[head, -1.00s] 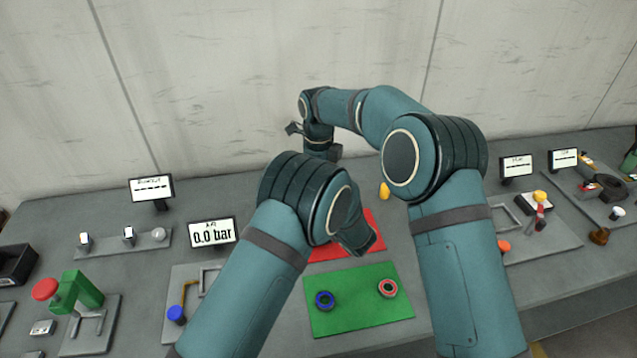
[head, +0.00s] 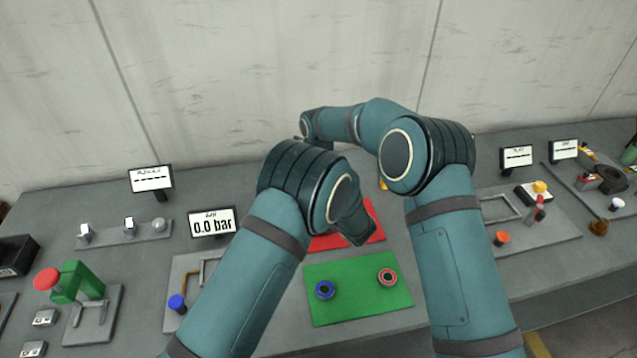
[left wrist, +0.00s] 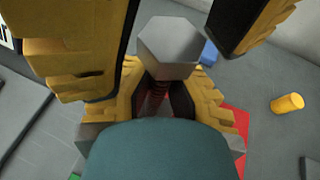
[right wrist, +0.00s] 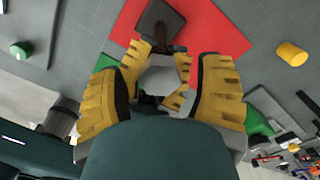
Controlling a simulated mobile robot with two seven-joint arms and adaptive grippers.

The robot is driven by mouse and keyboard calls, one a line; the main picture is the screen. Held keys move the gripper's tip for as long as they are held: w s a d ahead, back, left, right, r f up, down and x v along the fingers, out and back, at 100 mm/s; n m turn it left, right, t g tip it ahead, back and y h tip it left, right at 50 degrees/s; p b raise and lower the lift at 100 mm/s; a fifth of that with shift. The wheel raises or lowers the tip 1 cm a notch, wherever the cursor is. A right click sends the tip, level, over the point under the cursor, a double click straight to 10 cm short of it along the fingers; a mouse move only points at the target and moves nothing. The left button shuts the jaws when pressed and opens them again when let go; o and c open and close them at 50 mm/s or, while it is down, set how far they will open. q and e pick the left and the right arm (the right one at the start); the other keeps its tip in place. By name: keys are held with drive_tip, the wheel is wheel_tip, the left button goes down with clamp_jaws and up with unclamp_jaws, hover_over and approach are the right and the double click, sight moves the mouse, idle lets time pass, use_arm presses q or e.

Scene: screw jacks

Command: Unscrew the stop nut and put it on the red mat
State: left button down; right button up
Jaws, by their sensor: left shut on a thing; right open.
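The grey hex stop nut (left wrist: 168,45) sits above a dark reddish threaded screw (left wrist: 157,95) in the left wrist view. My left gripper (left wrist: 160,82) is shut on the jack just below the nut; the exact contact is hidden. My right gripper (right wrist: 161,75) is open, its yellow fingers apart on either side of the nut, which also shows in the right wrist view. I cannot tell whether they touch it. The red mat (head: 325,243) lies behind my left wrist in the head view and also shows in the right wrist view (right wrist: 205,35). Both grippers are hidden in the head view.
A green mat (head: 358,303) holds a blue ring (head: 325,290) and a red ring (head: 387,277). A yellow cylinder (right wrist: 292,54) stands beside the red mat. A pressure display (head: 211,222) and a red-topped green press (head: 75,282) stand left; other fixtures stand right.

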clamp_jaws()
drive_tip(key=shift+n, duration=1.7)
unclamp_jaws()
